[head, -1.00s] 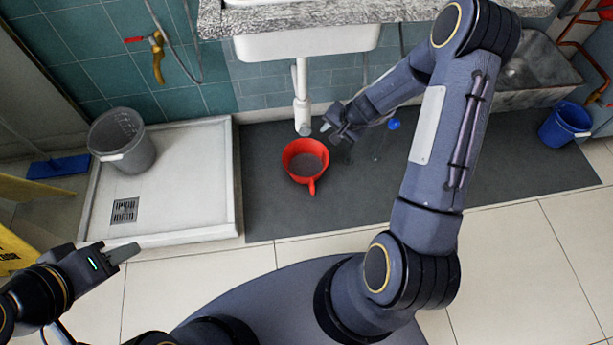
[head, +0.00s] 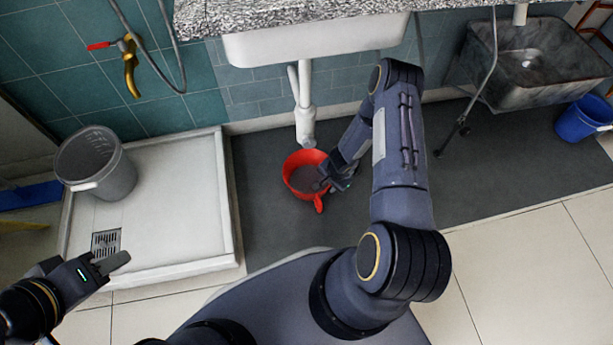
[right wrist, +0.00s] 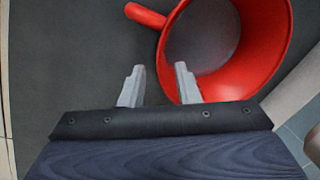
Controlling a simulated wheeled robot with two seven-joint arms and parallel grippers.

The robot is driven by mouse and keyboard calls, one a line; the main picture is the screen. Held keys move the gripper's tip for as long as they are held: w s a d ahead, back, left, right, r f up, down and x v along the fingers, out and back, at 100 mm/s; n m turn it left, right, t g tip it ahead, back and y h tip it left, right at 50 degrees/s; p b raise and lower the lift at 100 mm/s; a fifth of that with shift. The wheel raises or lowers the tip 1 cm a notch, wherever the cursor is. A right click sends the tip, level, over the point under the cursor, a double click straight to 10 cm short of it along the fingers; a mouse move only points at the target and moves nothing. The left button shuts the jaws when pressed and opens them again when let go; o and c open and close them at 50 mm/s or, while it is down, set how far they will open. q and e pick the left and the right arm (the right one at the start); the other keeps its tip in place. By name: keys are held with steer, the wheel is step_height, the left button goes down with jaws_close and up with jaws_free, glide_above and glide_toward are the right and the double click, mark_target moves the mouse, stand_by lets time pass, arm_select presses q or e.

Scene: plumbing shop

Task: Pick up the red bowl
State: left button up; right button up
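The red bowl (head: 294,169), with a stub handle on its near side, sits on the dark grey floor mat below the sink's drain pipe. It also fills the upper right of the right wrist view (right wrist: 265,75), with its handle at the top. My right gripper (head: 324,183) is at the bowl's right rim in the head view. In the right wrist view my right gripper (right wrist: 158,85) has its fingers apart, one overlapping the bowl's rim and one beside it; I cannot tell if they touch it. My left gripper (head: 112,264) is far left, over the tray's edge, its opening unclear.
A white drain pipe (head: 304,110) hangs just behind the bowl. A grey bucket (head: 97,165) stands on the white shower tray (head: 178,205) at left. A blue bucket (head: 582,118) is far right, near a metal basin (head: 530,65).

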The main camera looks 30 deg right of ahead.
mark_target(325, 190)
steer(key=f+b, duration=0.1)
steer(key=f, duration=0.1)
steer(key=w+f+b, duration=0.1)
steer(key=f, duration=0.2)
steer(key=f+b, duration=0.2)
steer(key=shift+w+a+f, duration=0.15)
steer(key=shift+w+f, duration=0.1)
steer(key=shift+w, duration=0.15)
jaws_close()
steer(key=shift+r, duration=0.1)
